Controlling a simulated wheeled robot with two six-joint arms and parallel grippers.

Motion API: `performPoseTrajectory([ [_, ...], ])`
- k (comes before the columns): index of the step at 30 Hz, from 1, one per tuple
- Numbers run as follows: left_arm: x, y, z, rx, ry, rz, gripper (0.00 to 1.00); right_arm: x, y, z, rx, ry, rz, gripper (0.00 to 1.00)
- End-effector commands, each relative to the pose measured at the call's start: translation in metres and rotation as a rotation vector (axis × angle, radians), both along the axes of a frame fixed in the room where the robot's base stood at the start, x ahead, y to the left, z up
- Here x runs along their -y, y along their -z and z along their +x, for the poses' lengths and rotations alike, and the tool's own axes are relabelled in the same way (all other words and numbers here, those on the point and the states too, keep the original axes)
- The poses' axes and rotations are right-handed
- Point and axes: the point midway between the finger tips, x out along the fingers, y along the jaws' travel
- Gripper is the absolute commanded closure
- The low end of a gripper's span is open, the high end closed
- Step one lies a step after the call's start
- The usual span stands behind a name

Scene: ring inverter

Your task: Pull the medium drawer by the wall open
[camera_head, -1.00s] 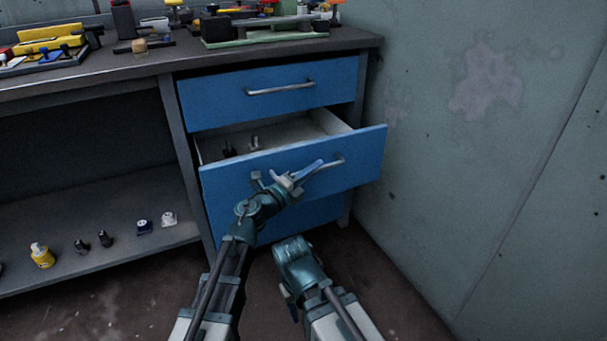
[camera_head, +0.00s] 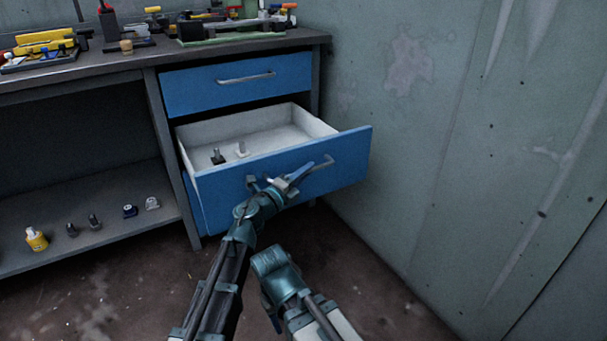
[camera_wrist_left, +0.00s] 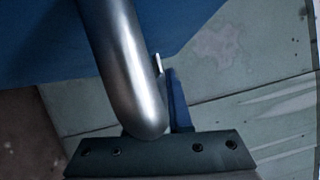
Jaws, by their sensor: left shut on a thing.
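The medium blue drawer (camera_head: 345,155) is the middle one of the blue drawers under the bench, close to the wall. It is pulled well out, with its pale inside showing. My left gripper (camera_head: 290,182) is shut on the drawer's metal handle (camera_head: 324,162), near the handle's left part. In the left wrist view the handle bar (camera_wrist_left: 128,70) runs down to the gripper, with a blue finger (camera_wrist_left: 178,100) beside it. My right gripper is low in the head view, beside the left arm; its fingers are mostly hidden.
A closed blue drawer (camera_head: 240,85) is above, and another is partly hidden below. Two small pegs, one dark (camera_head: 218,156) and one pale (camera_head: 242,149), stand in the open drawer. The grey wall (camera_head: 430,130) is at the right. The floor in front is clear.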

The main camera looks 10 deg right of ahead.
Motion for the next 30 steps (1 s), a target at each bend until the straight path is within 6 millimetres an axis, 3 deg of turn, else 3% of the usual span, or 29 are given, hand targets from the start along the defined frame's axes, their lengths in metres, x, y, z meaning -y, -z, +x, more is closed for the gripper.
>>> performPoseTrajectory([
  [13, 0.0015, -0.0001, 0.0006, -0.001, 0.001, 0.000, 1.00, 0.0000, 0.0000, 0.0001, 0.000, 0.000, 0.000, 0.50],
  [14, 0.0015, 0.0000, 0.0007, -0.001, 0.001, 0.000, 0.79, 0.0000, 0.0000, 0.0001, 0.000, 0.000, 0.000, 0.50],
  [18, 0.0013, -0.0001, 0.0007, 0.000, 0.001, 0.000, 0.54, 0.0000, 0.0000, 0.0000, 0.000, 0.000, 0.000, 0.50],
  [30, -0.0055, 0.0008, -0.0049, 0.000, -0.001, 0.000, 0.53, 0.0000, 0.0008, 0.0001, 0.000, 0.000, 0.000, 0.50],
])
